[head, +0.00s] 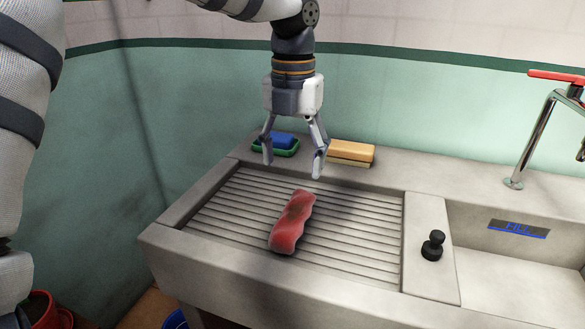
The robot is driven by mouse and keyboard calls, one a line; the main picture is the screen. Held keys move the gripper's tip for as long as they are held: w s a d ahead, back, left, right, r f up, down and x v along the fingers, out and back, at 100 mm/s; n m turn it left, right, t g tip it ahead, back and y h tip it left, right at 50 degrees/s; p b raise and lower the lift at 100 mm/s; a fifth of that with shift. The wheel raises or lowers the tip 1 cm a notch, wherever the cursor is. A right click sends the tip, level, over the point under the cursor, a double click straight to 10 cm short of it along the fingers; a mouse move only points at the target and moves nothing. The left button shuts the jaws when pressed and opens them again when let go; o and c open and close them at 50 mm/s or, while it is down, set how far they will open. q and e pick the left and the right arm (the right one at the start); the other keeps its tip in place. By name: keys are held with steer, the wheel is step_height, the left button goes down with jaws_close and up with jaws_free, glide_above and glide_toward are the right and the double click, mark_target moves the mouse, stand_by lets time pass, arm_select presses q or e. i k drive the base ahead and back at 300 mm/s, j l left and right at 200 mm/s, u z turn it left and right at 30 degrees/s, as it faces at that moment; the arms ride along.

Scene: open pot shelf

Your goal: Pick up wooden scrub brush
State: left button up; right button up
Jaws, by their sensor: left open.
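The wooden scrub brush (351,152) lies on the back ledge of the sink unit, a tan block with a paler lower layer that looks like bristles. My left gripper (292,170) points straight down above the ridged drainboard, open and empty. Its right finger is just left of the brush in the picture and appears in front of it, not touching as far as I can tell. My right gripper is out of the picture.
A blue sponge in a green dish (277,145) sits left of the brush, partly behind the gripper. A red, meat-like piece (292,221) lies on the drainboard (360,235). A black knob (433,245) and a tap (530,140) stand at the right. The wall is close behind.

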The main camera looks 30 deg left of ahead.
mark_target(356, 155)
steer(key=k, duration=1)
